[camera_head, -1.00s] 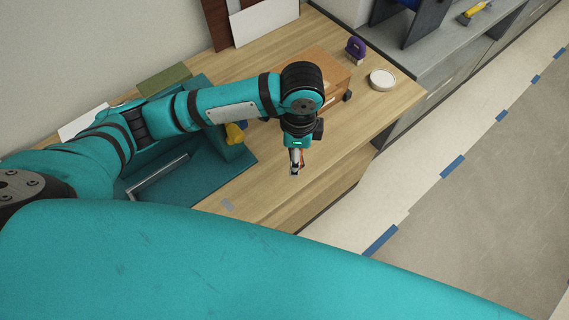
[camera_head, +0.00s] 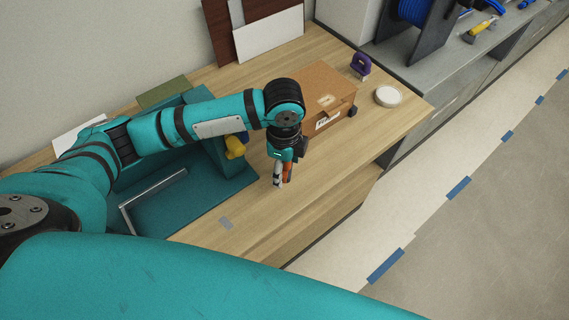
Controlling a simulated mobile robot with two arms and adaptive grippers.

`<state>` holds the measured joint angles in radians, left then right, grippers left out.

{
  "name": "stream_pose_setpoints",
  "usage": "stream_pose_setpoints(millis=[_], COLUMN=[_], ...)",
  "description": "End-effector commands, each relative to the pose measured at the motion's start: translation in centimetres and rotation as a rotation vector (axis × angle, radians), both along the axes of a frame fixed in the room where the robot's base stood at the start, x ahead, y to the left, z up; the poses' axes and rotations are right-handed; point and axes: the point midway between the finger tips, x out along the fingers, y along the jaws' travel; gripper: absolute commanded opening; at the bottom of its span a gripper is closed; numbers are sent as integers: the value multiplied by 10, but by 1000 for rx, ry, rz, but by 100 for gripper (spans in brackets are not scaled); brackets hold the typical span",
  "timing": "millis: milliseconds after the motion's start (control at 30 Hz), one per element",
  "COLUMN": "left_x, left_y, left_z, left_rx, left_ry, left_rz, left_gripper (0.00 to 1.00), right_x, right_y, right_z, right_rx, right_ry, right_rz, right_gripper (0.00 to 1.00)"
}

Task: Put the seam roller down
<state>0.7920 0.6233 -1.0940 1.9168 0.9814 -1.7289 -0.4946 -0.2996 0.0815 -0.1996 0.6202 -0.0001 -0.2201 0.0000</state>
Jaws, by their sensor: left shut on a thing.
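My left gripper (camera_head: 281,180) points down over the wooden bench top (camera_head: 300,195), in front of the cardboard box. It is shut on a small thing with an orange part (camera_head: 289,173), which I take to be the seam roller. The jaws hide most of it, so its shape and roller end cannot be made out. I cannot tell whether its lower end touches the bench. My right gripper is not in view.
A teal stand with a yellow knob (camera_head: 235,147) is left of the gripper. The cardboard box (camera_head: 335,93), a purple tool (camera_head: 361,66) and a white round roll (camera_head: 388,96) are to the right. Bench top is clear in front; its edge is close.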

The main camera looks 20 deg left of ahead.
Motion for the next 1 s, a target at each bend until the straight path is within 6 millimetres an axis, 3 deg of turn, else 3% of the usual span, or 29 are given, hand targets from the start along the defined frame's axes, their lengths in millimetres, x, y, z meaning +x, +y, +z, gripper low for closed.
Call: stream_pose_setpoints(millis=[200, 533, 867, 900, 1000], left_x=[21, 21, 21, 21, 21], left_y=[6, 7, 6, 6, 6], left_z=[-2, -36, -40, -40, -40], left_rx=[-1, 0, -1, -1, -1], left_ry=[1, 1, 0, -1, 0], left_rz=[0, 0, -1, -1, -2], left_gripper=[38, 38, 38, 67, 80], right_x=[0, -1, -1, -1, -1], right_y=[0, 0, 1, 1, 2], right_z=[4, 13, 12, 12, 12], right_rx=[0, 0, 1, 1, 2], right_ry=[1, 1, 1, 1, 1], right_rz=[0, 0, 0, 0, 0], right_gripper=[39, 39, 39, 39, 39])
